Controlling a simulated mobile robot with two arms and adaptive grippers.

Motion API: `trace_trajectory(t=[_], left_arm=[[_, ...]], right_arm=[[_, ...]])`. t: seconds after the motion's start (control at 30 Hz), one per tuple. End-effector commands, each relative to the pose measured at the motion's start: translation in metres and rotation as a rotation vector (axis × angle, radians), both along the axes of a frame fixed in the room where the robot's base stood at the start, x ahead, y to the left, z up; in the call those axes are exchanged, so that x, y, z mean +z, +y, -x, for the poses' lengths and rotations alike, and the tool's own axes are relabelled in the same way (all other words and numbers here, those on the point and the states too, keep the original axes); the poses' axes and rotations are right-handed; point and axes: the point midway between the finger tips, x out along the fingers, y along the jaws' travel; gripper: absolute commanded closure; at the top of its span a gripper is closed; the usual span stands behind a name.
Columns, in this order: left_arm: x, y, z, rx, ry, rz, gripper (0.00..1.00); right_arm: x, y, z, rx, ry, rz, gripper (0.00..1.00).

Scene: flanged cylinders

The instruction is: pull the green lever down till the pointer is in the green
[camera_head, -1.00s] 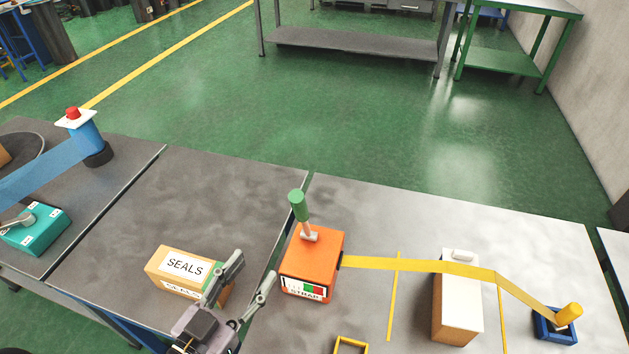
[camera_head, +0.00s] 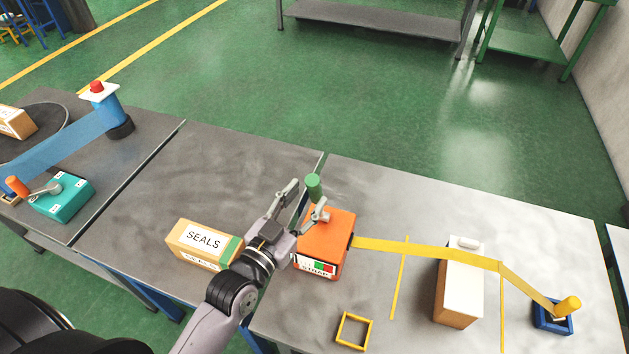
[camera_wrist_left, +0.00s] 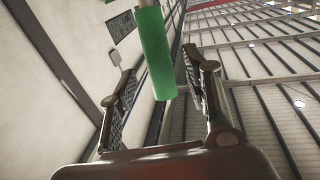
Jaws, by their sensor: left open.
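The orange strap tensioner box (camera_head: 328,236) stands on the grey bench, with a green-handled lever (camera_head: 313,186) rising from its top. The lever handle stands nearly upright. The front of the box has a small gauge (camera_head: 318,266) with white, red and green fields; its pointer is too small to make out. My left gripper (camera_head: 307,197) is open, its fingertips on either side of the lever in the head view. In the left wrist view the green handle (camera_wrist_left: 157,52) appears between and beyond the open fingers; contact is not clear. My right gripper is not in view.
A SEALS carton (camera_head: 203,243) sits left of my left gripper. A yellow strap (camera_head: 430,249) runs from the orange box over a white-topped carton (camera_head: 459,283) to a blue anchor (camera_head: 553,320). A yellow square frame (camera_head: 354,331) lies in front.

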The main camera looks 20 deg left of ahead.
Motion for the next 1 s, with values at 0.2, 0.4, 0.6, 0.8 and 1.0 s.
trace_trajectory(t=[0.2,0.4,0.6,0.8,1.0], left_arm=[[0.001,-0.007,-0.031,0.000,0.000,0.001,0.55],[0.000,-0.010,-0.041,0.000,0.001,0.000,0.55],[0.000,-0.010,-0.042,0.000,0.000,0.000,0.55],[0.000,-0.009,-0.042,0.000,0.000,0.000,0.65],[0.000,-0.009,-0.042,0.000,0.000,0.000,0.78]], right_arm=[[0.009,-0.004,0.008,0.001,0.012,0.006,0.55],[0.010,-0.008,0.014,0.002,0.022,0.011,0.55],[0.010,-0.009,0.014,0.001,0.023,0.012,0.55],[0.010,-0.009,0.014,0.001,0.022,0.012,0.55],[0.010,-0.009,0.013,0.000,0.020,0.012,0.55]])
